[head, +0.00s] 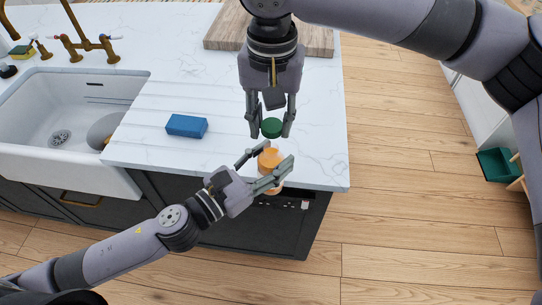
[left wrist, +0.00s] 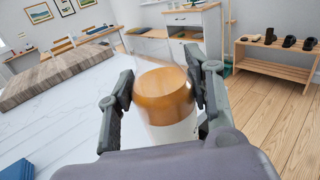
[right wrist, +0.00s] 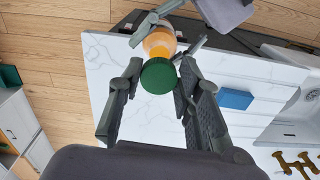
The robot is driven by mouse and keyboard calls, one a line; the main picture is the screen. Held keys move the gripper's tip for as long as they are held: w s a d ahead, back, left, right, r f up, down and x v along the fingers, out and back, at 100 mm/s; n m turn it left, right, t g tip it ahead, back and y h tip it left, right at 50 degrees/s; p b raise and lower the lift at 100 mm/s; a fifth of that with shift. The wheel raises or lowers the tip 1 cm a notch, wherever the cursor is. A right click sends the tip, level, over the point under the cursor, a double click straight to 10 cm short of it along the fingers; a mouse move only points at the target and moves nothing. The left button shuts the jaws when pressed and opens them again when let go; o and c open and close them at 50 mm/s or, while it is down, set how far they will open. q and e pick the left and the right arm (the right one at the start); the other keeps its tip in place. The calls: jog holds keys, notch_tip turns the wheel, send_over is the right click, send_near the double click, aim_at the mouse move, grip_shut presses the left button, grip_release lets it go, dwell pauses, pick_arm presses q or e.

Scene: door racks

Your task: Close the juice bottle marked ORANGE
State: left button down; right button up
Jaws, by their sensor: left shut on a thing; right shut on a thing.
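A clear juice bottle (head: 268,160) with orange contents is held by my left gripper (head: 279,151) near the counter's front edge. In the left wrist view the bottle (left wrist: 164,95) sits between both fingers, with a white label low on it; no lettering is readable. My right gripper (head: 271,133) is shut on a round green cap (head: 271,127). The cap also shows in the right wrist view (right wrist: 158,76), between the fingertips and partly covering the bottle (right wrist: 159,42). The cap appears apart from the bottle; the exact gap is unclear.
A blue block (head: 187,126) lies on the white counter (head: 215,95), left of the grippers. A white sink (head: 75,125) is at the left, and a wooden board (head: 315,40) is at the back. The counter between is clear.

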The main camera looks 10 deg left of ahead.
aim_at(271, 150)
jog(key=shift+f, duration=1.55)
jog(key=shift+f, duration=0.85)
jog(key=shift+f, duration=0.55)
